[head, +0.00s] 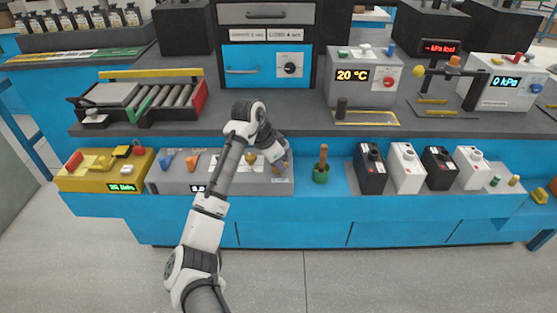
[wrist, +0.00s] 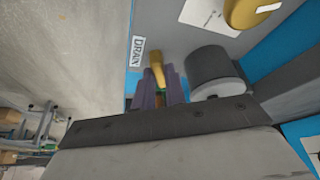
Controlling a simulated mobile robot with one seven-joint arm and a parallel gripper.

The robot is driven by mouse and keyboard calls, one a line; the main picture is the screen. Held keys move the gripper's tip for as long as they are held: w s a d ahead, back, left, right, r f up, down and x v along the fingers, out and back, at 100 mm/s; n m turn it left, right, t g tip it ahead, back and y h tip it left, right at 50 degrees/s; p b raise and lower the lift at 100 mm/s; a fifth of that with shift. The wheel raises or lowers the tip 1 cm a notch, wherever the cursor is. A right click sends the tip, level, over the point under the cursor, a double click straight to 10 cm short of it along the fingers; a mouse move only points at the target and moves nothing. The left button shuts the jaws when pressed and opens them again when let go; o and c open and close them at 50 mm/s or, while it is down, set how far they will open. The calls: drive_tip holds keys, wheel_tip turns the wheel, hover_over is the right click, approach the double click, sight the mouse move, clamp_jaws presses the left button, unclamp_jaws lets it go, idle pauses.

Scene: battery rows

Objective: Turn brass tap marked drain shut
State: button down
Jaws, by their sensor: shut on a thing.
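The brass tap (wrist: 156,66) shows in the wrist view beside a white label reading DRAIN (wrist: 137,50). Its yellow handle stands between the two purplish fingers of my gripper (wrist: 161,84), which is shut on it. The fingers and the gripper body hide the tap's lower part. In the head view my gripper (head: 279,163) is at the right end of a long grey panel box (head: 225,185) on the lower shelf; the tap is small and mostly covered there.
A dark grey cylinder (wrist: 215,72) stands close right of the fingers in the wrist view, with another brass-coloured part (wrist: 246,10) beyond. In the head view, a green pot with a wooden handle (head: 321,172) and several batteries (head: 405,170) stand right of the panel box.

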drive_tip(key=m+g, duration=0.1)
drive_tip(key=m, duration=0.1)
drive_tip(key=m+g, duration=0.1)
drive_tip(key=m, duration=0.2)
drive_tip(key=shift+w+r+m+h+p, duration=0.1)
drive_tip(key=shift+w+m+h+p, duration=0.05)
drive_tip(key=shift+m+h+p, duration=0.15)
idle(0.4)
drive_tip(key=c, duration=1.4)
unclamp_jaws()
drive_tip(key=shift+c, duration=0.2)
drive_tip(key=v, duration=1.3)
drive_tip(key=shift+a+r, duration=0.15)
drive_tip(key=shift+r, duration=0.2)
drive_tip(key=shift+w, duration=0.15)
